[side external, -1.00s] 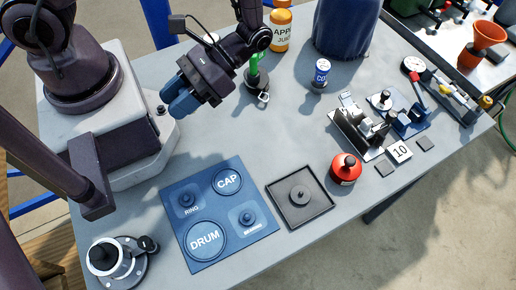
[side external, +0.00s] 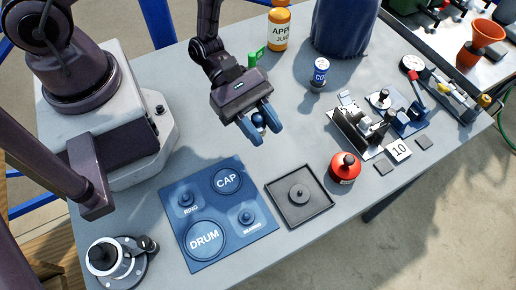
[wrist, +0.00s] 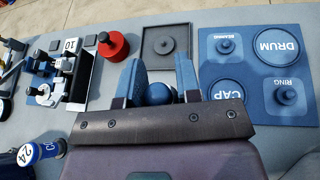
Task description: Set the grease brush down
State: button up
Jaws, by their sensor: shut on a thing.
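My gripper (side external: 261,134) is over the middle of the table, fingers tilted down toward the front right. Its blue fingers are closed around a dark blue, round-ended thing (side external: 258,119), which I take to be the grease brush. Its rounded end also shows between the fingers in the wrist view (wrist: 158,93). The rest of it is hidden by the fingers and palm, so I cannot see bristles. In the side view the fingers appear above the grey table (side external: 300,140); I cannot tell the exact gap.
A blue mat (side external: 213,247) marked CAP, RING and DRUM lies in front, beside a black square tray (side external: 325,211). A red round container (side external: 345,168) stands right of the tray. A green object (side external: 257,55) is partly hidden behind my gripper. A blue can (side external: 321,73) stands behind.

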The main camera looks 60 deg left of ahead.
aim_at(262, 159)
jog(key=shift+f, duration=3.85)
jog(key=shift+f, duration=0.1)
jog(key=o, duration=0.9)
